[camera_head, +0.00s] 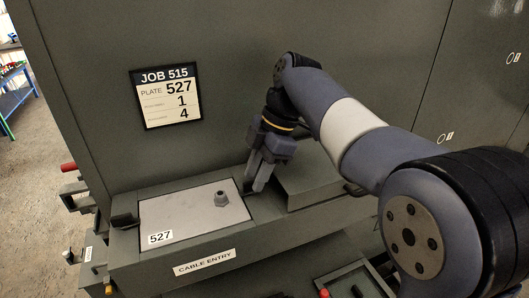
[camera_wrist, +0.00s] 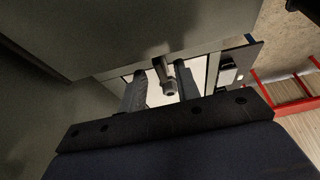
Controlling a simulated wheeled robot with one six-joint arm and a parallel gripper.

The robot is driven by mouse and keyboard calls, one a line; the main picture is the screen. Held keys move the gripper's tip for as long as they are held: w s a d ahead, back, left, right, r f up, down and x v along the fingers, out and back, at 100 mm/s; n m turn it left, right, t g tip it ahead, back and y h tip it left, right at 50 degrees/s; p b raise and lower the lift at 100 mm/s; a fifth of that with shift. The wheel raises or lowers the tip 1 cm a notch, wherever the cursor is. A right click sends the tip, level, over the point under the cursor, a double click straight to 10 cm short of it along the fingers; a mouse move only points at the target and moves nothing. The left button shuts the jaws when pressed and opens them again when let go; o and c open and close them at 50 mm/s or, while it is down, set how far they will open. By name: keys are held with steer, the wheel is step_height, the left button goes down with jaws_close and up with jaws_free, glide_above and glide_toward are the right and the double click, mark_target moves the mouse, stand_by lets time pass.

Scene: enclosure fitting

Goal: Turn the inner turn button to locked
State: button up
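A pale cover plate (camera_head: 185,222) labelled 527 lies on the cable entry ledge, with a grey fitting (camera_head: 221,199) standing on it. A dark turn button (camera_head: 124,219) sits at the plate's left end. My gripper (camera_head: 256,186) points down at the plate's right end, where its fingers hide most of whatever button is there; I cannot tell its angle or whether they touch it. In the wrist view, the two fingers of my gripper (camera_wrist: 160,88) stand apart, and the fitting (camera_wrist: 170,87) shows beyond them in the gap.
A raised grey box (camera_head: 305,178) stands on the ledge just right of my gripper. The cabinet wall (camera_head: 230,70) rises behind, with a JOB 515 sign (camera_head: 165,96). Red and yellow knobs and handles stick out at the cabinet's left side. A red frame (camera_wrist: 285,108) shows in the wrist view.

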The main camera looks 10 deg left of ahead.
steer(key=v, duration=0.9)
steer(key=shift+w+d+r, duration=0.1)
steer(key=shift+d+r, duration=0.1)
steer(key=shift+r, duration=0.15)
steer(key=shift+f, duration=0.1)
steer(key=x, duration=1)
steer(key=shift+a+f, duration=0.2)
steer(key=shift+f, duration=0.1)
